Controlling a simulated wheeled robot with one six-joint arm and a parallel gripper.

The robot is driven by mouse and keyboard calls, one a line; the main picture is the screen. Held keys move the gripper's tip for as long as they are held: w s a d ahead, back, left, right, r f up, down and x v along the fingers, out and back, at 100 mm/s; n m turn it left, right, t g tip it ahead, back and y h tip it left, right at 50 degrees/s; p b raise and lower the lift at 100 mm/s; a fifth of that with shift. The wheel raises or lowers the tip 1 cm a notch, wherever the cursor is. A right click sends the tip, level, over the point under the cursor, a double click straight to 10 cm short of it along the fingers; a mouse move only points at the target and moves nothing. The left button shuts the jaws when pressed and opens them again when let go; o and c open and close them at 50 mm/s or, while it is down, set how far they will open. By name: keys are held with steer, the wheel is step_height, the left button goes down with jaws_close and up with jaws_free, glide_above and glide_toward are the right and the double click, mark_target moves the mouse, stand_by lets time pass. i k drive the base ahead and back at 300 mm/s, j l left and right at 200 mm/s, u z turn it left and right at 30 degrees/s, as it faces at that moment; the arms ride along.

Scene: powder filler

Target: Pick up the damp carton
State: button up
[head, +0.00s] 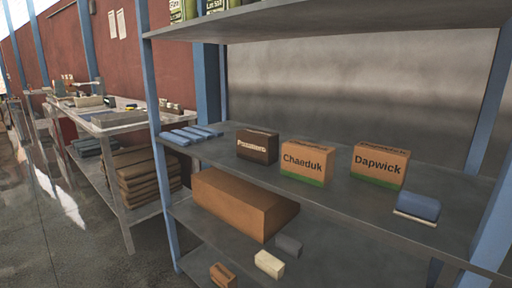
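Three cartons stand apart in a row on the middle shelf (345,208) of a blue-posted rack in the head view. The left one is a dark brown carton (257,146) with a pale label that I cannot read surely. It is darker than the other two, and its look may be dampness. The middle tan carton (307,162) reads "Chaeduk" and has a green lower band. The right tan carton (380,165) reads "Dapwick" and also has a green lower band. My gripper is not in view.
Blue flat pieces (192,134) lie left and a blue block (418,206) right of the cartons. A long brown box (240,203) and small blocks sit on the lower shelf. An upper shelf (300,22) overhangs. Left stands a cluttered workbench (128,121). The floor (65,225) is open.

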mark_target(261, 147)
steer(key=i+j+z, duration=0.1)
steer(key=i, duration=0.4)
steer(key=i+j, duration=0.35)
steer(key=i+z, duration=0.05)
steer(key=i, duration=0.05)
